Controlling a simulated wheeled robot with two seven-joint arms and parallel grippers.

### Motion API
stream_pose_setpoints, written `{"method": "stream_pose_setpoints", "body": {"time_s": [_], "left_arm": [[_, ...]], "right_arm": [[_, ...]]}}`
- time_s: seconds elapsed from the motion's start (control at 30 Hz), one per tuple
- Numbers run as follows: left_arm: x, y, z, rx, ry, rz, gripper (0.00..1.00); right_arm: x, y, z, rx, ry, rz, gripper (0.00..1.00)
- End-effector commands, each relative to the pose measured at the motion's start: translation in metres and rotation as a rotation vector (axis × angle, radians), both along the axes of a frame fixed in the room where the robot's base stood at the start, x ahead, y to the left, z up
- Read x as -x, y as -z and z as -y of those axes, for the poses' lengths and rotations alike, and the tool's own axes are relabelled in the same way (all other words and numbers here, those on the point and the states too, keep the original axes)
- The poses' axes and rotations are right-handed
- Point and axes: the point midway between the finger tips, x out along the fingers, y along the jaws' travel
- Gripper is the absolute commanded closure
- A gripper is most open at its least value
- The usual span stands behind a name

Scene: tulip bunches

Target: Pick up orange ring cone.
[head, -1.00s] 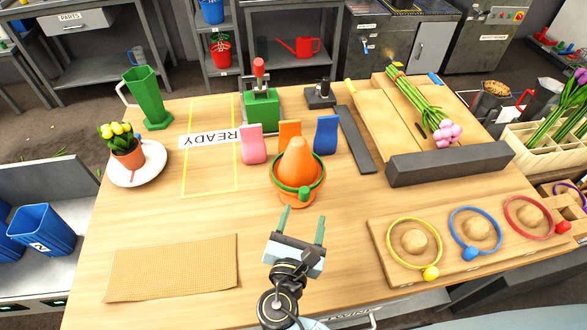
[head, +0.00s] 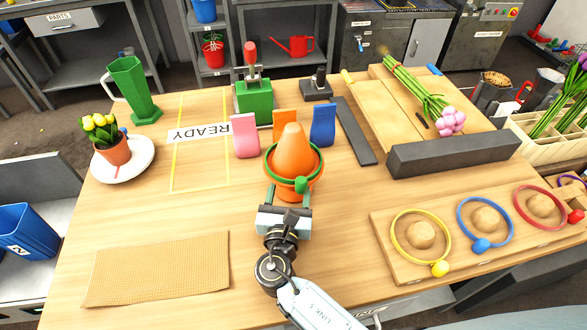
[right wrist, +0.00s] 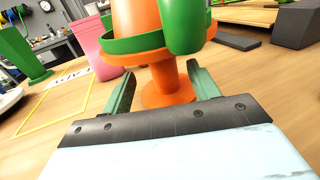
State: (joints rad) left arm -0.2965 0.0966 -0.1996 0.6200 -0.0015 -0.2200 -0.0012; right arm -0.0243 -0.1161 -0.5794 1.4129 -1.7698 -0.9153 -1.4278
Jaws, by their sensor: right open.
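The orange ring cone (head: 293,152) stands upright on the table in the head view, with a green ring (head: 318,162) around it and a green knob on the ring's near side. My right gripper (head: 287,192) is open just in front of the cone's lower part. In the right wrist view, the two green fingers of the right gripper (right wrist: 159,88) lie to either side of the cone's narrow orange stem (right wrist: 165,82), with the wide rim and green ring above. I cannot tell whether the fingers touch it. My left gripper is not in view.
Pink (head: 245,136), orange and blue (head: 323,125) blocks stand close behind the cone. A wooden board (head: 455,262) with coloured rings lies to the right. A tan mat (head: 157,270) lies at front left. A potted plant on a saucer (head: 138,167) stands at far left.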

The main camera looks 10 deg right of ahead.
Motion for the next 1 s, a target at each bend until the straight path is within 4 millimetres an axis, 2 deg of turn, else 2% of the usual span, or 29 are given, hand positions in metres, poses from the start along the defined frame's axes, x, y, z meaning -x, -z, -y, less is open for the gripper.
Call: {"method": "stream_pose_setpoints", "body": {"time_s": [0.3, 0.63, 1.0], "left_arm": [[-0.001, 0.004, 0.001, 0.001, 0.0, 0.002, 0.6], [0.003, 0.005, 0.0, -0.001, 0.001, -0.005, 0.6], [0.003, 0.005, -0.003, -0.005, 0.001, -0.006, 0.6]], "right_arm": [[-0.041, 0.004, 0.016, -0.001, 0.0, 0.001, 0.4], [-0.046, 0.004, 0.019, -0.001, 0.001, -0.001, 0.41], [-0.046, 0.004, 0.018, -0.001, 0.0, 0.0, 0.89]]}}
